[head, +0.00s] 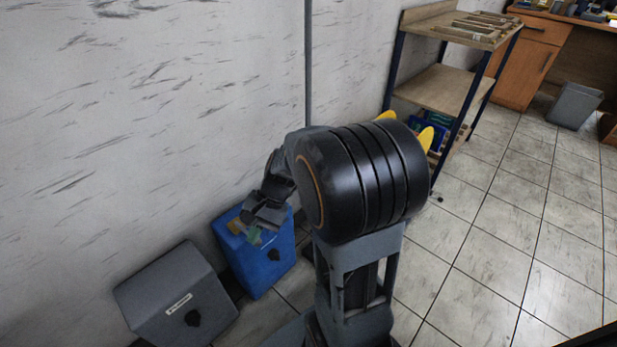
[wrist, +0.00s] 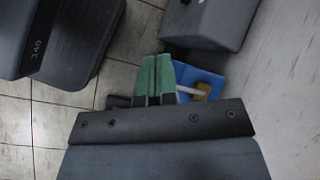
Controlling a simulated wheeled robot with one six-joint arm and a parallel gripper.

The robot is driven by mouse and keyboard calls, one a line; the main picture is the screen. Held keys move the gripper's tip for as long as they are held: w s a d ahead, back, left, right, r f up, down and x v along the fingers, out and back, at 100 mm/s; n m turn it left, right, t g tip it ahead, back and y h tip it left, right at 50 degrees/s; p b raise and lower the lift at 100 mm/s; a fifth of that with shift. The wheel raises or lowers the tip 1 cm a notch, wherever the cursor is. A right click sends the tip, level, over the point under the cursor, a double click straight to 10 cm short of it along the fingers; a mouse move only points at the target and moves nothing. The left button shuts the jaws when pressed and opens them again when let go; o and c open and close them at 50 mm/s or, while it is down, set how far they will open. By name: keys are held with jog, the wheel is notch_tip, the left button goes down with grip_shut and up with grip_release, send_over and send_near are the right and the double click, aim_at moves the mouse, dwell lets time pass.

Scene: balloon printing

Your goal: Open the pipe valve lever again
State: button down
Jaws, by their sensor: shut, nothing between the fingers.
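I cannot make out a pipe or a valve lever for certain in either view. In the wrist view my gripper (wrist: 158,78) has its green fingers pressed together, with nothing visible between them. Just right of the fingertips a short pale rod with an orange-yellow piece (wrist: 203,89) shows against a blue surface; I cannot tell what it is. In the head view my gripper (head: 255,235) points down in front of the top of a blue box (head: 268,268). I cannot tell whether it touches the box. My arm hides part of the scene behind it.
A grey box (head: 180,300) stands left of the blue box, both by the marked white wall (head: 180,100). A grey bin (head: 575,104) stands far right. The tiled floor (head: 500,250) at right is clear.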

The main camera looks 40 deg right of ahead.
jog(key=w+d+f+m+t+y+p, duration=0.3)
jog(key=w+d+f+m+t+y, duration=0.4)
jog(key=w+d+m+t, duration=0.85)
jog(key=s+d+f+m+t+h+p, duration=0.1)
jog(key=s+d+f+m+t+h, duration=0.5)
jog(key=d+f+m+h, duration=0.7)
jog(key=s+m, duration=0.2)
jog(key=m, duration=0.3)
jog(key=shift+d+h, duration=0.15)
jog(key=shift+h, duration=0.25)
jog(key=r+x, duration=0.1)
jog(key=x, duration=0.5)
jog(key=d+r+b+x, duration=0.1)
jog(key=x, duration=0.5)
jog(key=shift+d+r+b, duration=0.3)
jog(key=shift+r, duration=0.05)
